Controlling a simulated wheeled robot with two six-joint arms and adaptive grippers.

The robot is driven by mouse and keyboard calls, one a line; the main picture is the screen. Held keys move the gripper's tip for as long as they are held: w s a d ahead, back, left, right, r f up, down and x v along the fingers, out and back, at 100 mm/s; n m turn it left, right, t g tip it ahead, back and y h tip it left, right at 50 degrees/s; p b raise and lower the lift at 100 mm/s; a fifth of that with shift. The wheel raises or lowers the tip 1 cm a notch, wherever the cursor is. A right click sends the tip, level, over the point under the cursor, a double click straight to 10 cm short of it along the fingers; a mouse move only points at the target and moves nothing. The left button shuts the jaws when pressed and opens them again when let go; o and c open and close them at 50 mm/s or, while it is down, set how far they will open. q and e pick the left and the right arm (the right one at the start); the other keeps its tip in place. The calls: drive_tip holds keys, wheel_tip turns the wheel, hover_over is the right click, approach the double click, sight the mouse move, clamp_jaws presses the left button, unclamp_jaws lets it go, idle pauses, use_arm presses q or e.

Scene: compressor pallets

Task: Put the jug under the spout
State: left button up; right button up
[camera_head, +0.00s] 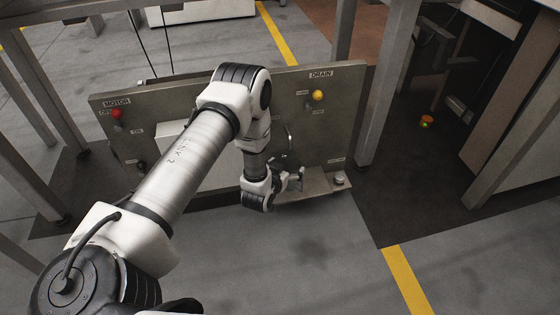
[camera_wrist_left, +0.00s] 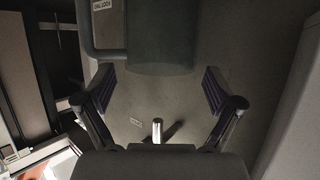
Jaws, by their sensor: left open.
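In the left wrist view, a dark grey rounded body with a loop like a handle on its left, probably the jug (camera_wrist_left: 160,40), is at the top centre. It lies beyond my open left gripper (camera_wrist_left: 160,95), and I cannot tell whether they touch. In the head view my left gripper (camera_head: 294,180) is low in front of the grey panel (camera_head: 345,100), by a small shelf (camera_head: 318,186). I cannot make out the jug there. A short bright metal cylinder (camera_wrist_left: 157,130) shows between the fingers; I cannot tell if it is the spout. My right gripper is not in view.
The panel carries a red button (camera_head: 117,113) under a MOTOR label and a yellow knob (camera_head: 318,95) under a DRAIN label. A small round fitting (camera_head: 338,180) is at the shelf's right end. Metal posts (camera_head: 389,80) stand to the right. The grey floor (camera_head: 300,260) in front is clear.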

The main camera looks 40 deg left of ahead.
use_arm(q)
drive_tip(key=p+v, duration=0.4)
drive_tip(key=v, duration=0.5)
drive_tip(key=s+d+f+m+g+h, duration=0.1)
drive_tip(key=s+d+f+g, duration=0.1)
drive_tip(key=s+d+g, duration=0.3)
drive_tip(key=s+d+f+g+h, duration=0.1)
drive_tip(key=s+d+f, duration=0.2)
drive_tip(key=s, duration=0.3)
drive_tip(key=s+d+g, duration=0.2)
drive_tip(key=s+g, duration=0.1)
drive_tip(key=s, duration=0.5)
drive_tip(key=s+d+r+m+g+h, duration=0.1)
drive_tip(key=s+g, duration=0.3)
drive_tip(key=s, duration=0.4)
drive_tip(key=shift+d, duration=0.6)
drive_tip(key=shift+a+r, duration=0.1)
